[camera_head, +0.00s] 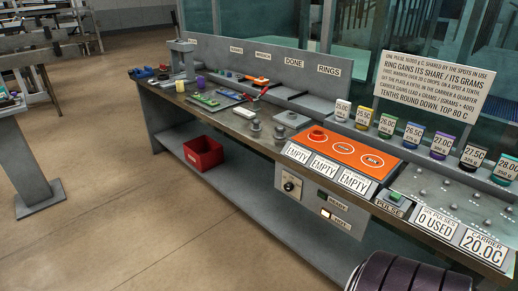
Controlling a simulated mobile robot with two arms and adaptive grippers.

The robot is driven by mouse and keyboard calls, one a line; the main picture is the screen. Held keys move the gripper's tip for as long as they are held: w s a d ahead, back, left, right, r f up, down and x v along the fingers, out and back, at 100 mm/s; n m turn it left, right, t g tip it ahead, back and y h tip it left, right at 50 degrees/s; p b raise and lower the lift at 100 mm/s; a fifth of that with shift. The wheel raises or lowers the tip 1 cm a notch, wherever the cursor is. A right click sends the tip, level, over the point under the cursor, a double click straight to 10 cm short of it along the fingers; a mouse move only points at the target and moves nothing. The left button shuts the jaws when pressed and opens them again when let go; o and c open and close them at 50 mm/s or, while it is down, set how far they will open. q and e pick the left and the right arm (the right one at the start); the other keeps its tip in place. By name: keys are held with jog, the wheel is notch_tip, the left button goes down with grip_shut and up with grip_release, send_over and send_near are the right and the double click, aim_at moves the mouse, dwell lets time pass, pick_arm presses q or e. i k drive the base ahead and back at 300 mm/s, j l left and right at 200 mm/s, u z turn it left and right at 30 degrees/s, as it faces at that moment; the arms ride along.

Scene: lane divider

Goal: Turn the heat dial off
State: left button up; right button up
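In the head view, the heat dial (290,186) appears to be the small round dark knob on a pale panel (312,208) on the bench's front, below the orange plate. Its pointer direction and setting are too small to read. To its right on the panel are a dark label and, lower down, a pale lit-looking indicator (326,213) beside a label that seems to read HOT. Neither of my grippers is in view, and nothing touches the dial.
The orange plate (361,154) has several round spots and EMPTY cards before it. A green PULSE button (395,196) sits to the right. Several coloured jars stand behind with temperature cards. A red bin (203,153) sits on the lower shelf. The floor before the bench is clear at left.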

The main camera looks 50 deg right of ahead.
aim_at(288, 187)
jog(key=i, duration=1.75)
jog(key=i+z, duration=0.25)
jog(key=i, duration=0.15)
jog(key=i+j+z, duration=0.45)
jog(key=i, duration=0.3)
jog(key=z, duration=1.95)
